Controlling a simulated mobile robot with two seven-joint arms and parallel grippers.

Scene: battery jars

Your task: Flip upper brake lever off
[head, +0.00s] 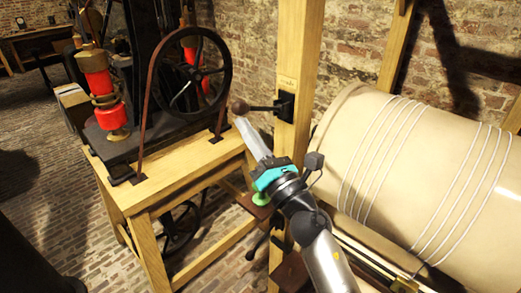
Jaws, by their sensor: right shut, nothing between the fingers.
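The upper brake lever (262,108) is a short dark bar with a round brown knob (239,107) at its left end. It sticks out to the left, nearly level, from a black plate (284,106) on a wooden post. My right gripper (241,122) comes up from the lower right. Its pale fingers are shut with nothing between them. Their tips are just below the knob; I cannot tell whether they touch it. My left gripper is not in view.
A large cream drum (400,165) wound with pale cord fills the right side. A wooden bench (190,165) with a dark wheel (196,72) and a red cylinder (98,85) stands to the left. A dark lower lever (255,248) shows near the post's foot.

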